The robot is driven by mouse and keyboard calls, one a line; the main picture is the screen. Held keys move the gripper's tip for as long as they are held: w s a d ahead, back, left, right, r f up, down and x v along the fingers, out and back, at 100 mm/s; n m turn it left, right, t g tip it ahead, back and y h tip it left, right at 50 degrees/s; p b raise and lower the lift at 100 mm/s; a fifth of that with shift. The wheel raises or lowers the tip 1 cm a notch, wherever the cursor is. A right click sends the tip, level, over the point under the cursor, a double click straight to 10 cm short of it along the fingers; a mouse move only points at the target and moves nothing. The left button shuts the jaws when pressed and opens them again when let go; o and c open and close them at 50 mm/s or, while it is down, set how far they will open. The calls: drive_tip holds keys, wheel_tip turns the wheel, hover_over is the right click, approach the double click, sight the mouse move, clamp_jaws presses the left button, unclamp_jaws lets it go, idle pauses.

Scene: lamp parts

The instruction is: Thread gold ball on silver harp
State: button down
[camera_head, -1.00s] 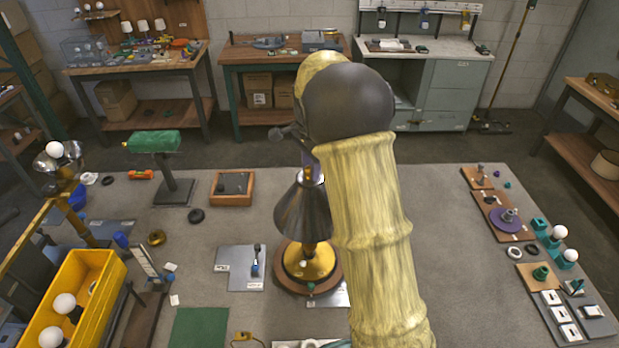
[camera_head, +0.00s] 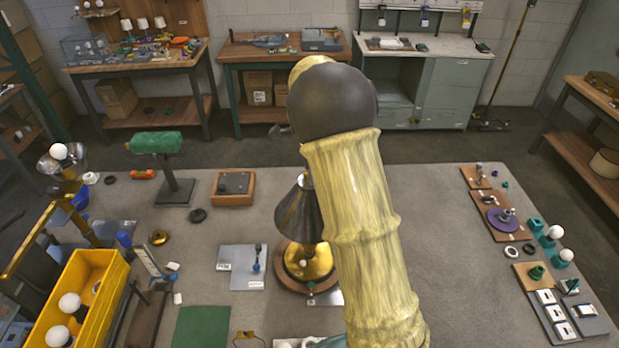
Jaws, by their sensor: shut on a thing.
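A lamp with a dark metal shade (camera_head: 293,212) stands near the middle of the grey bench, on a round base with a gold disc (camera_head: 296,262) and a brown rim. My arm, in a yellow cover with a dark joint, crosses in front of it and hides the shade's right side and the lamp's top. My gripper is hidden behind my arm. I cannot make out the silver harp or the gold ball in this view.
A green lamp (camera_head: 157,143), a wooden tray (camera_head: 233,187) and a grey plate (camera_head: 241,266) lie left of the lamp. A yellow bin (camera_head: 100,262) with white bulbs stands at the front left. Small parts and boards line the right edge. Bench right of my arm is clear.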

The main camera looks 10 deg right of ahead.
drive_tip(key=shift+s+f+m+p, duration=0.15)
drive_tip(key=shift+m+p, duration=0.2)
drive_tip(key=shift+m, duration=0.25)
drive_tip(key=shift+s+f+m+p, duration=0.1)
drive_tip(key=shift+m+p, duration=0.2)
drive_tip(key=shift+m, duration=0.3)
drive_tip(key=shift+r+m+p, duration=0.1)
drive_tip(key=shift+m+p, duration=2.15)
drive_tip(key=shift+m, duration=0.45)
drive_tip(key=shift+m+p, duration=0.5)
drive_tip(key=shift+m, duration=0.2)
drive_tip(key=shift+m+p, duration=0.3)
drive_tip(key=shift+p, duration=0.05)
